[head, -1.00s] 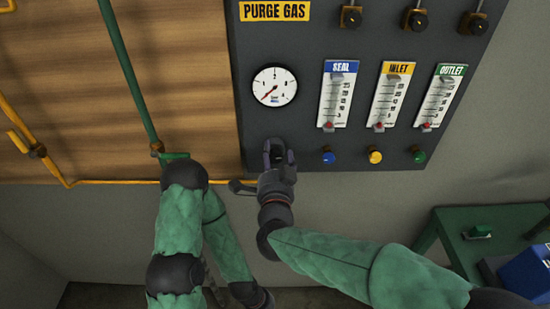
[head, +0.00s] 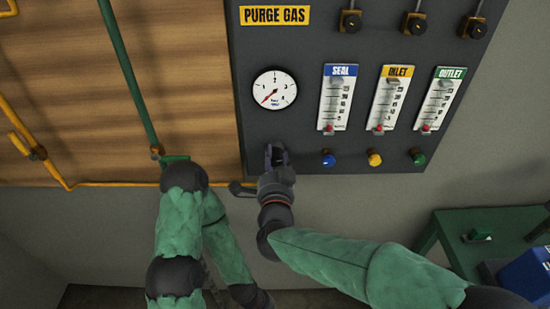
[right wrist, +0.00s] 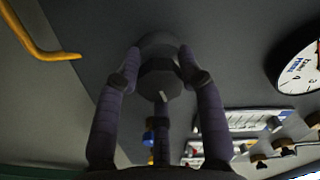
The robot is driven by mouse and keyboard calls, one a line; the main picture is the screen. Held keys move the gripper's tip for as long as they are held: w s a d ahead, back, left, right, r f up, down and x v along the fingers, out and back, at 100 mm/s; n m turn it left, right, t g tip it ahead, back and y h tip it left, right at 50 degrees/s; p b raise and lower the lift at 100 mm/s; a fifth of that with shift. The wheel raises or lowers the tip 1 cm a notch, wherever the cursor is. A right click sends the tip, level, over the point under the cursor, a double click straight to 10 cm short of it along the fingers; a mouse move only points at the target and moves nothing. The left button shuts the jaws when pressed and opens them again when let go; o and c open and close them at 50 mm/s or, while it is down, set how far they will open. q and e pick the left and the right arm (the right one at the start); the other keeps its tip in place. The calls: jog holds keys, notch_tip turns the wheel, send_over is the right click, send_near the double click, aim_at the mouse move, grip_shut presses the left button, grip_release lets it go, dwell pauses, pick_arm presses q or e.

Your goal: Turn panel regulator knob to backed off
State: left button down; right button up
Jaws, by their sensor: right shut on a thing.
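The panel regulator knob (right wrist: 160,80) is a dark grey faceted knob with a small pale mark, on the dark purge gas panel (head: 310,40). My right gripper (head: 275,153) reaches up to it at the panel's lower left, below the round gauge (head: 274,89). In the right wrist view its fingers (right wrist: 158,72) are closed around the knob. In the head view the fingers mostly hide the knob. The gauge needle points to the lower left, near the low end.
Blue (head: 328,159), yellow (head: 375,159) and green (head: 418,158) knobs sit right of my right gripper, under the SEAL, INLET and OUTLET flow meters. A yellow pipe (head: 110,182) runs along the wall at left. A green table (head: 460,250) stands at lower right.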

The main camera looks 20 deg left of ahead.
jog(key=n+p, duration=0.2)
jog(key=n, duration=0.1)
jog(key=shift+r+n+p, duration=0.1)
jog(key=shift+n+p, duration=0.2)
jog(key=n+p, duration=0.2)
jog(key=n, duration=0.2)
jog(key=shift+n+p, duration=0.3)
jog(key=shift+p, duration=0.1)
jog(key=n+p, duration=0.2)
jog(key=n, duration=0.2)
jog(key=shift+n+p, duration=0.3)
jog(key=shift+p, duration=0.05)
jog(key=n+p, duration=0.2)
jog(key=n, duration=0.1)
jog(key=shift+n, duration=0.3)
jog(key=n+p, duration=0.1)
jog(key=n, duration=0.2)
jog(key=shift+p, duration=0.35)
jog(key=n+p, duration=0.2)
jog(key=n, duration=0.3)
jog(key=n+p, duration=0.2)
jog(key=n, duration=0.2)
jog(key=shift+n, duration=0.3)
jog(key=shift+n+p, duration=0.55)
jog(key=shift+n, duration=1.25)
